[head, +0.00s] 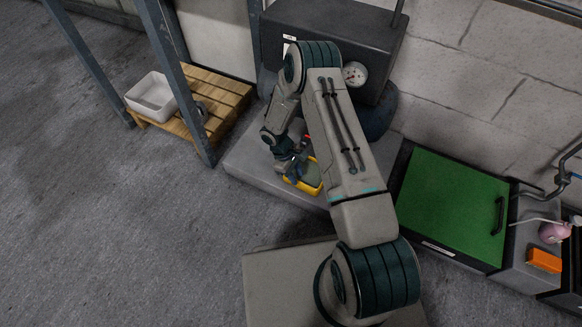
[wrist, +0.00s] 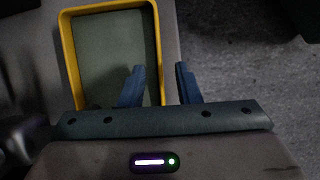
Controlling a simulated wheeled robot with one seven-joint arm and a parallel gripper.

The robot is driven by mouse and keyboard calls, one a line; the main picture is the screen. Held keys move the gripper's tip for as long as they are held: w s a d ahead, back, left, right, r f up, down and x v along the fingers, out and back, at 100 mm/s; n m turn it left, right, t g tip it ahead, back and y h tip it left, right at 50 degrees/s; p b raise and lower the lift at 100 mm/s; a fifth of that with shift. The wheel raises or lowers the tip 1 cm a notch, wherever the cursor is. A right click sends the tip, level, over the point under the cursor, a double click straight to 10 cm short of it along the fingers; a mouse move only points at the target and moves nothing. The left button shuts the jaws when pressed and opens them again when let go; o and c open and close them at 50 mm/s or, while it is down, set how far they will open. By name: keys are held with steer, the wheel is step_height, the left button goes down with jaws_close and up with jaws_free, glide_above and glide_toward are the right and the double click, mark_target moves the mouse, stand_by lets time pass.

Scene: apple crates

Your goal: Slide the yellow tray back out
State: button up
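The yellow tray (head: 317,190) sits on the low grey platform, partly hidden by my arm in the head view. The wrist view shows the yellow tray (wrist: 67,45) with its yellow rim and flat grey-green floor, which looks empty. My gripper (wrist: 160,68) is open across the tray's right wall in that view. One blue finger is over the inside of the tray and the other is outside the wall, with gaps on both sides. I cannot tell how deep the fingertips reach. In the head view my gripper (head: 292,168) is small and dark beside the tray.
A dark machine with a dial gauge (head: 354,74) stands behind the platform (head: 247,161). A wooden pallet (head: 222,92) with a white bin (head: 151,97) is at left behind metal posts. A green lid (head: 453,205) and an orange block (head: 545,261) are at right. The floor in front is clear.

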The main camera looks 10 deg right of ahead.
mark_target(311, 182)
steer(key=shift+b+x, duration=0.3)
steer(key=shift+x, duration=1.15)
jaws_close()
steer(key=shift+d, duration=0.15)
